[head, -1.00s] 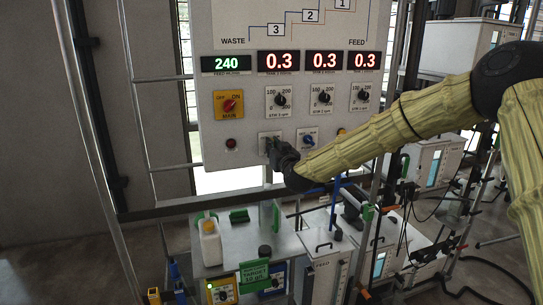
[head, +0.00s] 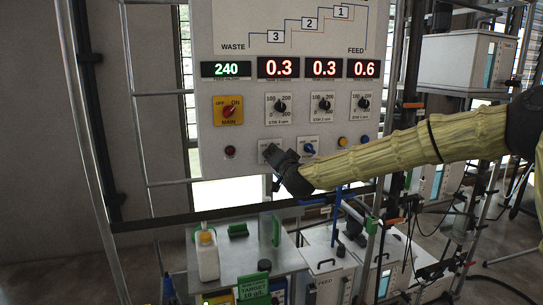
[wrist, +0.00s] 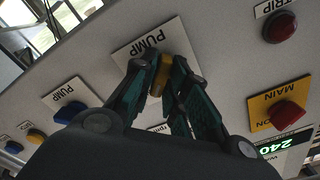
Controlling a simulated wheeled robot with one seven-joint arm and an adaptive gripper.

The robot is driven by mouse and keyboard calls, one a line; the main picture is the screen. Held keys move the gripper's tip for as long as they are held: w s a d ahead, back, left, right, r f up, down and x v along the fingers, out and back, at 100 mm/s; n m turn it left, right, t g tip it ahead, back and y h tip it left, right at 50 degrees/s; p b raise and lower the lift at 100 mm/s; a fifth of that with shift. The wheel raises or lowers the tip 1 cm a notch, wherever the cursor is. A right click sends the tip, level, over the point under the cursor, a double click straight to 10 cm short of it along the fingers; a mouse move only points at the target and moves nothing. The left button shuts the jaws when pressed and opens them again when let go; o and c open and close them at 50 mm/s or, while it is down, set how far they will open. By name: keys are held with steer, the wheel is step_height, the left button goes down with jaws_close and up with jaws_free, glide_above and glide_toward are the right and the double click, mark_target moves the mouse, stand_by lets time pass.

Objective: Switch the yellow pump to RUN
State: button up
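The yellow pump knob (wrist: 160,75) sits on a white plate marked PUMP (wrist: 138,50) on the grey panel. My gripper (wrist: 160,78) has its dark fingers on either side of this knob, and they appear shut on it. In the head view my gripper (head: 277,158) is at the lower left of the panel (head: 205,150), covering most of that plate and the knob. The knob's position marks are hidden, so I cannot tell its setting.
A blue pump knob (head: 309,149) is just right of my gripper. The red MAIN switch (head: 229,111) and a red lamp (head: 230,151) are to the left. Stirrer dials (head: 280,106) are above. A white bottle (head: 207,255) and tanks stand below.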

steer(key=shift+o, duration=1.4)
steer(key=b+v, duration=0.1)
steer(key=v, duration=0.6)
